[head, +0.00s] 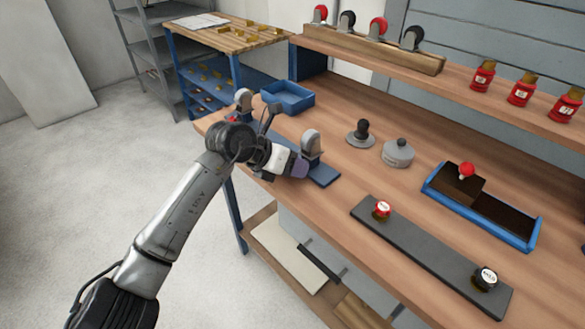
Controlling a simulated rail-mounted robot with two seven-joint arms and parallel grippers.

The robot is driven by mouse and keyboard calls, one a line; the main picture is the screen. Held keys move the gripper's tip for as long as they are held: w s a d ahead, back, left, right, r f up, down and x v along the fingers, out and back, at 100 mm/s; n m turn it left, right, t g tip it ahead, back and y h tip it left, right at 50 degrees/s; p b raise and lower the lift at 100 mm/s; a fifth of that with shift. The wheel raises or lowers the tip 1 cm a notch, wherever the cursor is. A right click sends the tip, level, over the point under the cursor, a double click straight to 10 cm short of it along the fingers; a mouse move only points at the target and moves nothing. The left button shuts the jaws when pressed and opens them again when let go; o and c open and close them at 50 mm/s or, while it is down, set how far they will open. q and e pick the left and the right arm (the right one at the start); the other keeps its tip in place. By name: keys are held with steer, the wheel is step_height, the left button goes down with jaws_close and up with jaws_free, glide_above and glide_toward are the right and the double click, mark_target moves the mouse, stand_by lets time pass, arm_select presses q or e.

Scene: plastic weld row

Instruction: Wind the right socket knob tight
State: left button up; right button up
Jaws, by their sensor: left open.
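A long blue bar (325,177) lies at the left edge of the bench with two upright grey rounded fittings on it. The right fitting (312,141) stands clear in view, and the left fitting (243,96) is partly behind my arm. A bit of red shows by the left one. My left gripper (300,167) is in front of the right fitting, close to its base. It is open. Its fingers are small here, and I cannot tell whether they touch anything. Any knob on the right fitting's near side is hidden by the gripper. My right gripper is out of view.
A dark board (425,245) carries a red knob (381,209) and a black knob (486,278). A black-handled piece (361,132), a grey lidded pot (398,153) and a blue tray (440,196) stand behind. A blue bin (287,97) sits at the back left.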

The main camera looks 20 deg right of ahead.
arm_select(q)
steer(key=shift+c, duration=0.3)
steer(key=c, duration=0.6)
steer(key=shift+r+t+p, duration=0.1)
steer(key=shift+t+p, duration=0.2)
steer(key=shift+p, duration=0.3)
steer(key=shift+m+t+y+p, duration=0.4)
steer(key=shift+m+t+p, duration=0.1)
steer(key=shift+s+d+m+t+y, duration=0.15)
steer(key=shift+m+t+y, duration=0.3)
steer(key=shift+t, duration=0.25)
steer(key=shift+s+m+t+y, duration=0.1)
steer(key=shift+m+t+y, duration=0.4)
steer(key=shift+t, duration=0.4)
